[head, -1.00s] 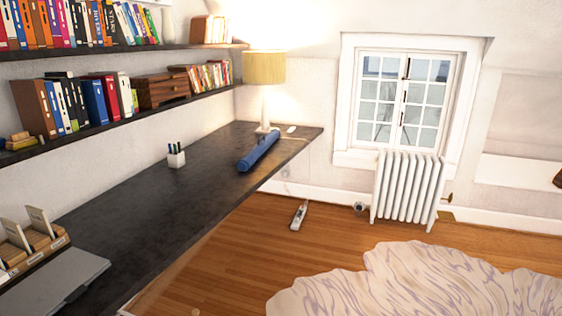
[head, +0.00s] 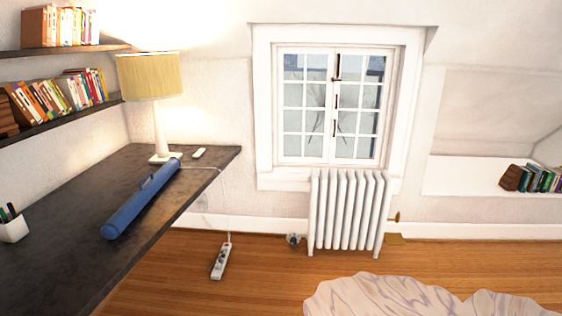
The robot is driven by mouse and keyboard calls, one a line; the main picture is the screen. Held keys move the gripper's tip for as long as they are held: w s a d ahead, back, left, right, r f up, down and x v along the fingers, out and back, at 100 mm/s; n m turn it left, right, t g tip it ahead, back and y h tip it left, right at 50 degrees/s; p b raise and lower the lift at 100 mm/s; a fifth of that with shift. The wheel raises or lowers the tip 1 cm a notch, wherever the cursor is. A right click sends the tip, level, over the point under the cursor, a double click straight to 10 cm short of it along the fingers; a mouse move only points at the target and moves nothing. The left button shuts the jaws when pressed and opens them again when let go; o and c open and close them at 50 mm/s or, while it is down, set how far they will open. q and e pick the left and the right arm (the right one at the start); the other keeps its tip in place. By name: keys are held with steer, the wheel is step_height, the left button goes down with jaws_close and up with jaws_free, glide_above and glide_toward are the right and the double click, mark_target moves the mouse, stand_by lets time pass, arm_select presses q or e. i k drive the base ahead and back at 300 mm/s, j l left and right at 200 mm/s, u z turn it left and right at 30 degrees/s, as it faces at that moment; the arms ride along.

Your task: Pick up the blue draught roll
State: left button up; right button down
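The blue draught roll (head: 142,200) is a long blue tube with a small handle loop on its side. It lies on the dark desk (head: 75,230), close to the desk's right edge, with its far end near the lamp foot. Nothing covers it. Neither of my grippers shows in the head view.
A lamp (head: 152,80) stands behind the roll, with a small white object (head: 199,153) beside it. A white pen cup (head: 13,226) is at left. A power strip (head: 221,261) lies on the floor. A radiator (head: 347,212) stands under the window.

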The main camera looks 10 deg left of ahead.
mark_target(111, 229)
steer(key=i+u, duration=0.2)
steer(key=i, duration=0.3)
steer(key=i+l+u, duration=0.2)
steer(key=i, duration=0.3)
steer(key=i+l+u, duration=0.2)
steer(key=i, duration=0.3)
steer(key=i+l+u, duration=0.2)
steer(key=i, duration=0.25)
steer(key=l, duration=0.1)
